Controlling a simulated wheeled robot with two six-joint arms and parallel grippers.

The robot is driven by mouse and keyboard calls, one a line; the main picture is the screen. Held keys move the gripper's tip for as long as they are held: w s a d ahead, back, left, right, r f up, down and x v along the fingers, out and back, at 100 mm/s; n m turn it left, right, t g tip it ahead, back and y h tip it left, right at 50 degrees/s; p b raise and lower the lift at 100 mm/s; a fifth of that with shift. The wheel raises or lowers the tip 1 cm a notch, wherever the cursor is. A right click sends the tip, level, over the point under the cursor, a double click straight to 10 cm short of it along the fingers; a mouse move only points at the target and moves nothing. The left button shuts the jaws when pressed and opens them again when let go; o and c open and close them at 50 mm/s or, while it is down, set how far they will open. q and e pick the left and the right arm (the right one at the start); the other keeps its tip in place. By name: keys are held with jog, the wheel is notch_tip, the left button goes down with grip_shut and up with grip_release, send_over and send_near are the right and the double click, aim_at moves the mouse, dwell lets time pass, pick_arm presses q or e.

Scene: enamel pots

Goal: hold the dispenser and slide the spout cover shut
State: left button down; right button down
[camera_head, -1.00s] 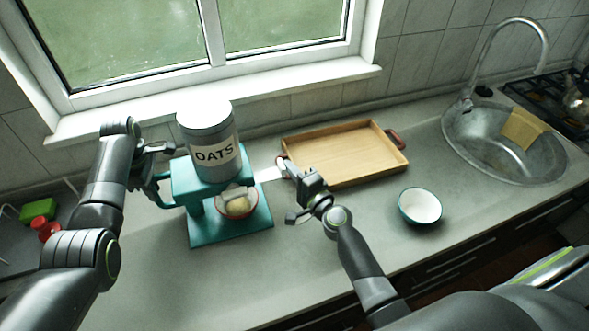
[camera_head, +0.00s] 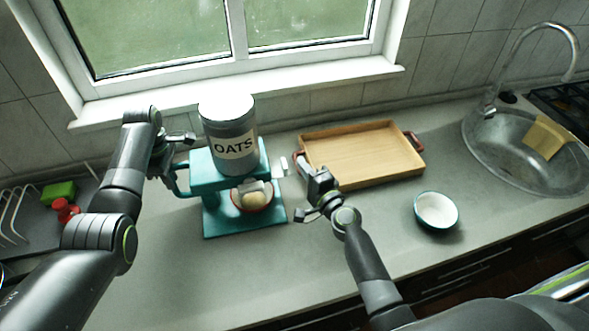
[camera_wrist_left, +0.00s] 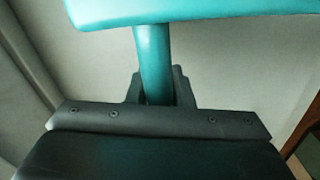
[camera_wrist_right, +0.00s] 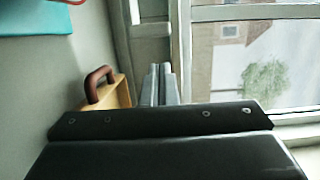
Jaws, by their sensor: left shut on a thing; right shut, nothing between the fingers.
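The dispenser is a teal stand (camera_head: 214,219) with a grey canister labelled OATS (camera_head: 231,143) upright on top. My left gripper (camera_head: 177,168) is shut on its teal side handle, a bar that also shows between the fingers in the left wrist view (camera_wrist_left: 153,62). A small pale piece, perhaps the spout cover's end (camera_head: 283,165), shows just right of the stand's top. My right gripper (camera_head: 302,170) is shut and empty, right of that piece. Contact between them cannot be told. The right wrist view shows its fingers (camera_wrist_right: 160,82) together. The spout is partly hidden under the top.
A red-rimmed bowl (camera_head: 238,204) with a beige heap stands on the stand's base. A wooden tray (camera_head: 360,150) lies behind my right gripper. A white bowl with a teal rim (camera_head: 437,211) stands right. The sink (camera_head: 500,168) is far right. The front counter is clear.

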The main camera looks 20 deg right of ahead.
jog(key=d+v, duration=0.1)
jog(key=v, duration=0.9)
jog(key=shift+d, duration=0.1)
pick_arm(q)
jog(key=c, duration=1.4)
grip_release()
jog(key=shift+o, duration=0.2)
